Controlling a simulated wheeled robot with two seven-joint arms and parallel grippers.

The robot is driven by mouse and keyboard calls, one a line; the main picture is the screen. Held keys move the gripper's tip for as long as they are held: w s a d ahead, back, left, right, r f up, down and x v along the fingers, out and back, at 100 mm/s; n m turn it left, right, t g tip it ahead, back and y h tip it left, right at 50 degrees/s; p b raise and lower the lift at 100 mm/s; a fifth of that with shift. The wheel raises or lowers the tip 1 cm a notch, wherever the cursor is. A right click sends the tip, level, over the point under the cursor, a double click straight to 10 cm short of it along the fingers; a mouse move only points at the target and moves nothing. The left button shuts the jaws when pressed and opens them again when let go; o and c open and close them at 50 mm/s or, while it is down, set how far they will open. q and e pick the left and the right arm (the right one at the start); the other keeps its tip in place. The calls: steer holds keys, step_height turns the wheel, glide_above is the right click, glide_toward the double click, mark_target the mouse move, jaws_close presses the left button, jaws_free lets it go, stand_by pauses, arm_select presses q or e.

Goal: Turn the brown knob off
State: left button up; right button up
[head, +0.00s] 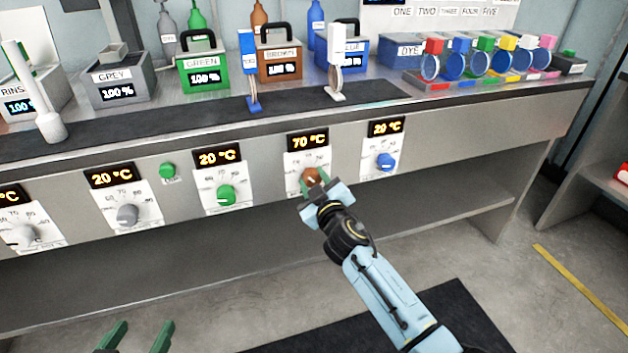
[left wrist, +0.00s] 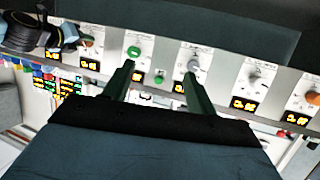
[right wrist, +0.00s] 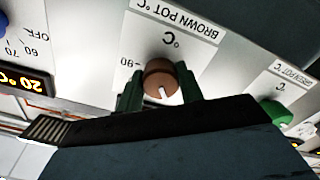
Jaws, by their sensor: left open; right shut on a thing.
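The brown knob (head: 312,177) is on the front panel of the bench, under a display (head: 307,140) reading 70 °C. My right gripper (head: 315,184) is shut on it. In the right wrist view the brown knob (right wrist: 160,82) sits between the two green fingers, below the label BROWN POT °C (right wrist: 175,18), with a pale pointer mark on its face. My left gripper (head: 135,338) is open and empty at the bottom left, low in front of the bench. In the left wrist view its fingers (left wrist: 157,82) are spread apart.
On the same panel are a green knob (head: 227,195), a grey knob (head: 127,215) and a blue knob (head: 386,161), plus a small green button (head: 167,170). The brown pot (head: 283,65) stands on the bench among other pots. An open shelf (head: 400,215) lies below the panel.

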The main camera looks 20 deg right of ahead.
mark_target(315, 182)
steer(key=n, duration=0.3)
steer(key=shift+n, duration=0.3)
arm_select(q)
steer(key=shift+s+a+f+g+y+p, duration=0.15)
steer(key=shift+s+a+f+g, duration=0.1)
steer(key=shift+s+f+g, duration=0.25)
steer(key=shift+s+a+f+g+y+p, duration=0.15)
steer(key=shift+s+a+f+g, duration=0.15)
steer(key=shift+f, duration=0.35)
steer(key=shift+s+a+f+g+y+p, duration=0.15)
steer(key=shift+s+f+g, duration=0.15)
steer(key=shift+f+g, duration=0.25)
arm_select(e)
steer(key=shift+n, duration=2.3)
arm_select(q)
steer(key=shift+f, duration=0.1)
arm_select(e)
steer(key=shift+d, duration=0.1)
arm_select(q)
steer(key=shift+s, duration=0.15)
arm_select(e)
steer(key=o, duration=1)
steer(key=shift+s, duration=0.15)
